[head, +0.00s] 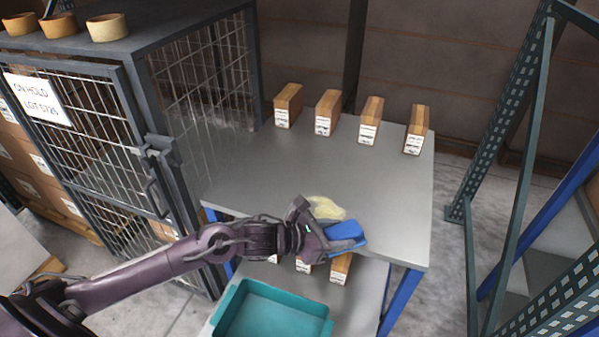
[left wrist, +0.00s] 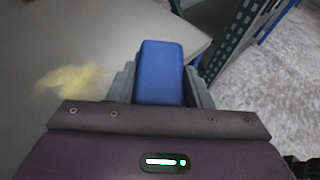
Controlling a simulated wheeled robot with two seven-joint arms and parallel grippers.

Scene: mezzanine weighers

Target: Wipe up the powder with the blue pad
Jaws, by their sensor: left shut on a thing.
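The blue pad (head: 345,236) is held in my left gripper (head: 325,232), low over the front right part of the grey table (head: 330,165). In the left wrist view the blue pad (left wrist: 160,72) sits between the two grey fingers of the left gripper (left wrist: 160,88). The pale yellow powder (head: 328,207) lies on the tabletop just behind the gripper, partly hidden by it. In the left wrist view the powder (left wrist: 70,80) is to the left of the pad and looks blurred. I cannot tell whether the pad touches the table. My right gripper is not in view.
Several brown boxes (head: 327,112) with white labels stand along the table's back edge. A teal bin (head: 270,310) and more boxes (head: 340,268) are on a lower shelf in front. A wire cage (head: 85,120) is at left, and a green rack upright (head: 500,110) at right.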

